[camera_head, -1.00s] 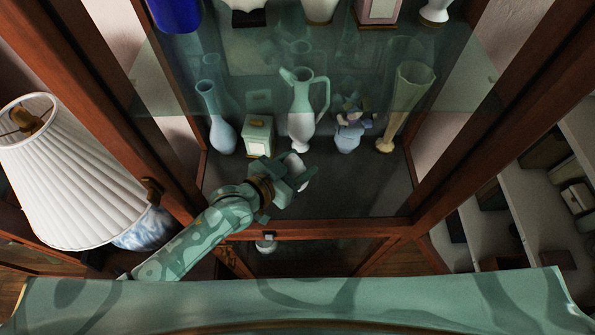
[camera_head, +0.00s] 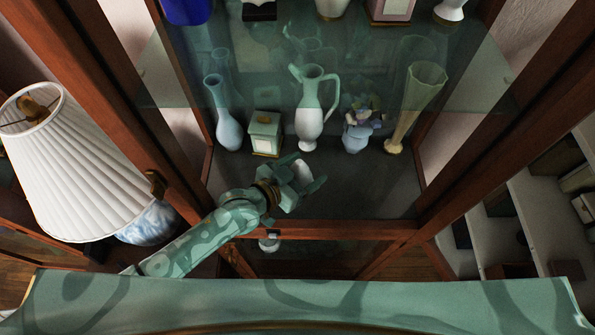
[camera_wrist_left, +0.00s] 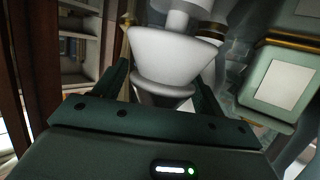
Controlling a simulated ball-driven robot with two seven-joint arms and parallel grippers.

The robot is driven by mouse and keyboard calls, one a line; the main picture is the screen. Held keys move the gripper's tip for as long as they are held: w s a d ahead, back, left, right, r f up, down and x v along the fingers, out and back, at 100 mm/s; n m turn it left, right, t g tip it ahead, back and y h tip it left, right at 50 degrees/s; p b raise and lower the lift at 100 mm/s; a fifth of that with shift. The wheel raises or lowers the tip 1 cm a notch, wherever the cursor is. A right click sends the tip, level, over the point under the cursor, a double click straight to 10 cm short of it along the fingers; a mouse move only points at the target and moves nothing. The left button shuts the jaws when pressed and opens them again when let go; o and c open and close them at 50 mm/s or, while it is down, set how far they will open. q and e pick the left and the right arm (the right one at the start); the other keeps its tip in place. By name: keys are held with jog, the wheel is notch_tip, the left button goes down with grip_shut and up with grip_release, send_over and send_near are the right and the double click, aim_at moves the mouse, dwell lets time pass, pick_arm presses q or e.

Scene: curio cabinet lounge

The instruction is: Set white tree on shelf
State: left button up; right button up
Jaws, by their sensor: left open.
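The white tree (camera_head: 302,172), a small white tiered piece, is at the front of the cabinet's lower shelf (camera_head: 370,190). It shows larger in the left wrist view (camera_wrist_left: 178,55), between the two fingers. My left gripper (camera_head: 304,177) reaches in from the left and is open around the tree. In the left wrist view my gripper's fingers (camera_wrist_left: 160,95) stand on either side of it, with a gap at least on the left. The tree's base is hidden, so I cannot tell whether it touches the shelf. My right gripper is out of view.
Behind stand a blue vase (camera_head: 228,125), a green box (camera_head: 265,133), a white-and-green pitcher (camera_head: 310,125), a blue flower figurine (camera_head: 357,135) and a tall yellowish vase (camera_head: 413,105). A glass shelf (camera_head: 475,85) is above. A pleated lamp (camera_head: 75,170) stands left.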

pick_arm(q)
jog(key=p+v, duration=0.1)
jog(key=v, duration=1.1)
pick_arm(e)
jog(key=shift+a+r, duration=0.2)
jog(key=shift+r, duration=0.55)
